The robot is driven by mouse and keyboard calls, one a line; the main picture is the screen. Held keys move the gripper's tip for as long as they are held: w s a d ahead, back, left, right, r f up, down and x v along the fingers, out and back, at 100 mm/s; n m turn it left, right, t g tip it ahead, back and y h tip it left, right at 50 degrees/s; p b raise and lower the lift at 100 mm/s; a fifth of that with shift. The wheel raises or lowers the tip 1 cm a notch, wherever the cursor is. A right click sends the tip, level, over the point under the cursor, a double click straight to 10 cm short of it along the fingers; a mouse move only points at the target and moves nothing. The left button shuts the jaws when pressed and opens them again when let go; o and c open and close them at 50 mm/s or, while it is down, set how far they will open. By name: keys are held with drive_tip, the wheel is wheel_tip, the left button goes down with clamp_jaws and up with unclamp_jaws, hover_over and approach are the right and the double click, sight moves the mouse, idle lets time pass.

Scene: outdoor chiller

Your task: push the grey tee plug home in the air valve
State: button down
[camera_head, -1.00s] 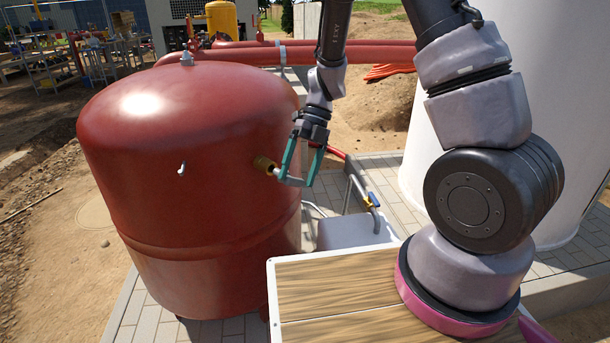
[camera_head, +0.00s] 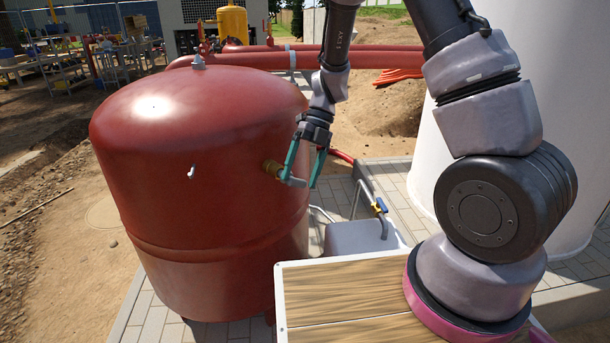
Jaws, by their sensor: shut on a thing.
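The air valve (camera_head: 271,168) is a small brass fitting on the right side of the red tank (camera_head: 180,190). The grey tee plug (camera_head: 294,181) is at the valve's mouth, with its grey bar between my gripper's fingers. My gripper (camera_head: 302,183) has teal fingers and points down beside the tank, shut on the plug. The plug's stem reaches toward the brass valve; how deep it sits cannot be told at this size.
A wood-topped table (camera_head: 345,290) with a white rim stands in front. A white container (camera_head: 355,238) and a pipe with a blue-handled tap (camera_head: 380,205) are behind it. Red pipes (camera_head: 300,57) run behind the tank. A large white tank (camera_head: 500,120) stands at right.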

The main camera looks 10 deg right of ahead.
drive_tip(key=shift+w+a, duration=0.1)
drive_tip(key=shift+w, duration=0.1)
drive_tip(key=shift+w+a, duration=0.3)
drive_tip(key=shift+w, duration=0.05)
idle(0.4)
drive_tip(key=shift+w+a, duration=0.2)
drive_tip(key=shift+w, duration=0.1)
unclamp_jaws()
drive_tip(key=v, duration=0.7)
drive_tip(key=shift+r, duration=0.1)
